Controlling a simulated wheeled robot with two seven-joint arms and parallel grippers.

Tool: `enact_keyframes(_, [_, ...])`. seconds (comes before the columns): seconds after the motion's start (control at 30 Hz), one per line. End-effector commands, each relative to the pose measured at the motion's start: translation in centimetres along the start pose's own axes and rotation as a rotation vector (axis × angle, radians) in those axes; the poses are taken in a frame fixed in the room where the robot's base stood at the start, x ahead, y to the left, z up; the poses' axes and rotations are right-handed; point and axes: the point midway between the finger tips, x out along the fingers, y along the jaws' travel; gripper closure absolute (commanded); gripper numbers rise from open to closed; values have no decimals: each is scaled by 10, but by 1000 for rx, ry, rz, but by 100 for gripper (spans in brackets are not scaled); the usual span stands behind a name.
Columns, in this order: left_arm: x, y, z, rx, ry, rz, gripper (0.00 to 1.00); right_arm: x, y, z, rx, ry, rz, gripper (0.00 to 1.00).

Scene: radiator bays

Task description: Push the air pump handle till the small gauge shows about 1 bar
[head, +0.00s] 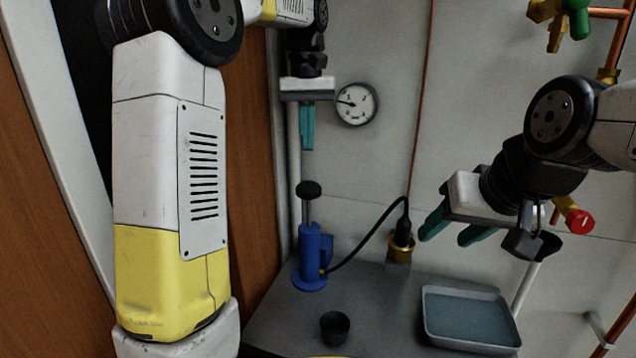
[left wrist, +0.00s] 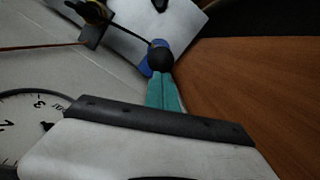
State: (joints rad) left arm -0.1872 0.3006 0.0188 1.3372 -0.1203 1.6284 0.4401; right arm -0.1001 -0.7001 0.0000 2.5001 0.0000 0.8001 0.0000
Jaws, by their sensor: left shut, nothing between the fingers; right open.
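The blue air pump (head: 311,252) stands upright on the dark bench top, with its black handle knob (head: 310,190) raised on a grey rod. My left gripper (head: 307,146) is shut and empty, fingers pointing down, above the knob and apart from it in the head view. In the left wrist view the knob (left wrist: 160,56) shows just beyond the fingertips (left wrist: 164,80). The small round gauge (head: 355,104) is on the wall right of my left gripper; its needle points left, the value too small to read. My right gripper (head: 449,234) is open and empty above the bench.
A black hose runs from the pump to a brass fitting (head: 400,251). A black cup (head: 334,327) and a grey tray (head: 469,317) are on the bench. A wooden panel (head: 258,180) stands close on the left. A red-handled valve (head: 579,222) is at the right.

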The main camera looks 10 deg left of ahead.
Motion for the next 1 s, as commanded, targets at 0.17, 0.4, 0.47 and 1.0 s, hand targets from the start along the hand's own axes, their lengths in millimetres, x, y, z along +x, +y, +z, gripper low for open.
enact_keyframes(0.17, [1,0,0,0,0,0,100,0,0,0,0,0,0,49])
enact_keyframes(0.4, [22,-1,0,0,-2,0,100,0,0,0,0,0,0,49])
enact_keyframes(0.47, [30,-1,1,0,-3,-1,100,0,0,0,0,0,0,49])
enact_keyframes(1.0, [70,0,0,0,0,1,100,0,0,0,0,0,0,49])
